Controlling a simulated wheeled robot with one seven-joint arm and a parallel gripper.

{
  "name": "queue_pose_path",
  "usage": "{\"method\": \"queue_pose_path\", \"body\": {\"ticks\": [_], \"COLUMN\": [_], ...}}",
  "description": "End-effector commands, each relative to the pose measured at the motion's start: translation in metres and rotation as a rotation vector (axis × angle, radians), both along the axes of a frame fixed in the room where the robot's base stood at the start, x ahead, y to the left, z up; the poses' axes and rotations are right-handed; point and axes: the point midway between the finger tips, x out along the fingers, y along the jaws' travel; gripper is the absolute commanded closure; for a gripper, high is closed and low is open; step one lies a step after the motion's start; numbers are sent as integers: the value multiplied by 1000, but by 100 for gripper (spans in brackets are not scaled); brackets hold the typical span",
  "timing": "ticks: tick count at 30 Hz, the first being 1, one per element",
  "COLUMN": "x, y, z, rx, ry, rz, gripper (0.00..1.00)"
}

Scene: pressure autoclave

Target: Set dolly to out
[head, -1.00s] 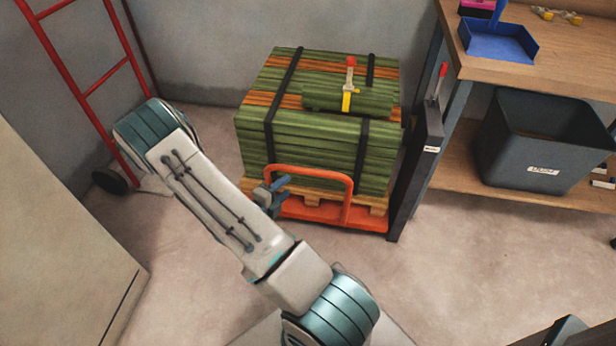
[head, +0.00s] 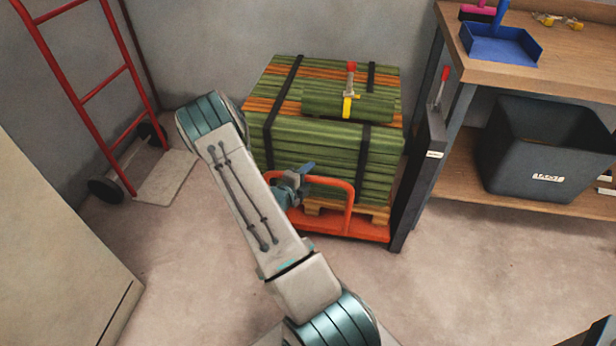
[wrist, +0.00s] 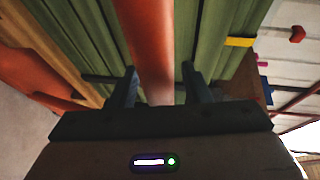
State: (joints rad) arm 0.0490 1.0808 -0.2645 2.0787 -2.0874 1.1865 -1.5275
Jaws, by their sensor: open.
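The orange dolly (head: 365,228) stands on the floor with a pallet and a strapped stack of green planks (head: 330,150) on it. Its orange hoop handle (head: 349,205) rises at the front. My gripper (head: 306,172) is at the upper left part of the handle, in front of the stack. In the wrist view, an orange bar (wrist: 155,50) runs between the two open fingers of my gripper (wrist: 158,82), which are not closed on it. My arm hides the left part of the dolly and handle.
A red hand truck (head: 128,130) stands against the wall at left. A dark post with a red-handled lever (head: 437,100) and a workbench (head: 570,60) with a dark bin (head: 540,160) stand close at right. The floor in front of the dolly is clear.

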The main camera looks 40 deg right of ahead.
Motion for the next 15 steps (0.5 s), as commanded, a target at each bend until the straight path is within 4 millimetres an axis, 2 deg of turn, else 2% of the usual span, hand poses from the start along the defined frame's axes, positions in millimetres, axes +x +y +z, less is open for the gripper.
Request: {"method": "queue_pose_path", "body": {"ticks": [8, 12, 13, 15], "x": [0, 0, 0, 0], "y": [-1, -1, -1, -1], "z": [0, 0, 0, 0], "rx": [0, 0, 0, 0], "ry": [0, 0, 0, 0], "rz": [0, 0, 0, 0], "gripper": [57, 96, 100, 100]}}
